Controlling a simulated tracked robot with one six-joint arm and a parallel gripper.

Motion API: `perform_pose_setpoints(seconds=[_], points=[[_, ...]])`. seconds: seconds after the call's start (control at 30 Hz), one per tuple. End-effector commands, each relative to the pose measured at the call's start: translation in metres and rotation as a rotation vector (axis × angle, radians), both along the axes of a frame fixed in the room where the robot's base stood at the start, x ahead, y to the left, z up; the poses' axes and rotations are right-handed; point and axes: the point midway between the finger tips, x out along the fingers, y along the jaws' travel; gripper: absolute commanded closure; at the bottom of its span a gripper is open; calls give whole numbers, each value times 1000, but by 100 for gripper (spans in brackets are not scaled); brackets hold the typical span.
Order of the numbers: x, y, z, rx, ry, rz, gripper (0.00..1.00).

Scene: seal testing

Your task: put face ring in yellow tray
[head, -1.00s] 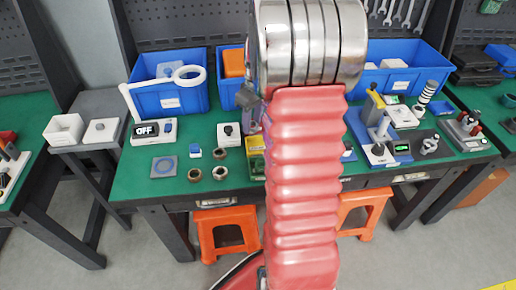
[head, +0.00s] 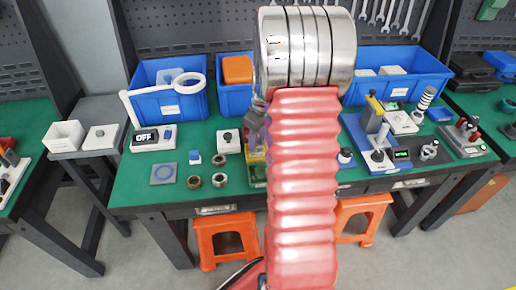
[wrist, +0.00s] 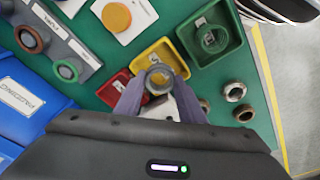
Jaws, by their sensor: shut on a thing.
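The face ring (wrist: 160,70) is a grey ring between the tips of my gripper (wrist: 157,84) in the wrist view. My gripper is shut on it. The ring appears over the yellow tray (wrist: 181,57), whose rim shows around it; I cannot tell how high it is above the tray floor. In the head view the yellow tray (head: 257,172) is partly hidden behind my red arm, and the ring cannot be made out there. A part of my gripper (head: 256,122) shows just left of the arm, above the tray.
A red tray (wrist: 111,91) lies left of the yellow tray in the wrist view, and a green tray (wrist: 231,43) holding a green ring lies right. Loose metal rings (head: 219,180) lie on the green bench. Blue bins (head: 170,99) stand behind.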

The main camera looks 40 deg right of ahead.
Motion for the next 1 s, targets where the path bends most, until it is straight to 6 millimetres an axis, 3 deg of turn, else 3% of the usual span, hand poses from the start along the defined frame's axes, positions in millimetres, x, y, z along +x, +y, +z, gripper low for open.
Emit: perform_pose_setpoints(seconds=[0.37, 0.7, 1.0], points=[[0, 0, -5, 1, 0, 0, 91], [0, 1, -39, 1, 0, 1, 91], [0, 1, -40, 0, 0, 1, 91]])
